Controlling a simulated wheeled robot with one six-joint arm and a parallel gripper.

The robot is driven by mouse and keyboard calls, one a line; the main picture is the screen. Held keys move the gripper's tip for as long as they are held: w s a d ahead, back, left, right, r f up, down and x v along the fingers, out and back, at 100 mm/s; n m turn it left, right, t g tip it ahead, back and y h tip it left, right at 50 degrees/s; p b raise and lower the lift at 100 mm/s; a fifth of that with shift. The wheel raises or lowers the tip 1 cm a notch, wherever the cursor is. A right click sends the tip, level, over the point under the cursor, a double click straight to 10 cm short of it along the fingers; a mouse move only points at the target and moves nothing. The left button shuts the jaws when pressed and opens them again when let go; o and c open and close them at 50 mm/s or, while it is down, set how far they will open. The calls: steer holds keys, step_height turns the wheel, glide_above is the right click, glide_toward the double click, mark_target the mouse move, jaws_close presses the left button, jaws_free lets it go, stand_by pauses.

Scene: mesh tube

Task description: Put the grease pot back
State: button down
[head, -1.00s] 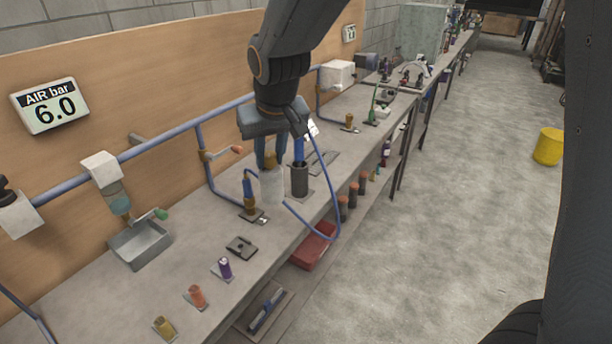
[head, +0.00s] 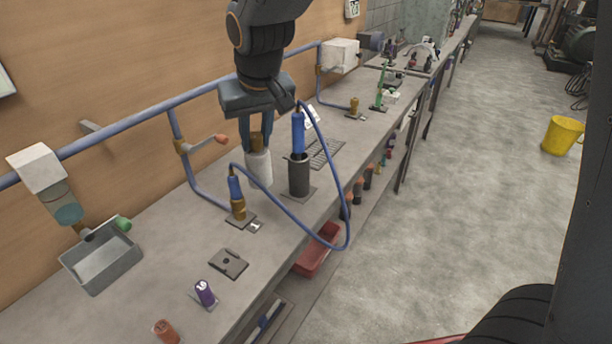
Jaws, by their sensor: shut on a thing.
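My gripper (head: 257,143) is shut on the brown upper part of a white cylinder (head: 259,169), which looks like the grease pot. It hangs upright from the fingers at the rear of the bench (head: 190,255). I cannot tell whether its base touches the bench. The pot stands just left of a dark cylindrical holder (head: 299,178) with a blue-handled tool (head: 298,133) in it. The fingers hide part of the pot's top.
A blue hose (head: 300,222) loops from the tool past the bench's front edge to a blue-and-brass fitting (head: 237,198). A slotted plate (head: 327,152) lies behind the holder. A metal tray (head: 100,262) is further left.

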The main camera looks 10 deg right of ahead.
mark_target(261, 177)
steer(key=shift+x, duration=0.8)
steer(key=shift+w+d+f+p, duration=0.1)
steer(key=shift+f+p, duration=0.8)
steer(key=shift+f, duration=3.9)
steer(key=shift+f, duration=0.15)
steer(key=c, duration=1.4)
jaws_free()
steer(key=shift+c, duration=0.2)
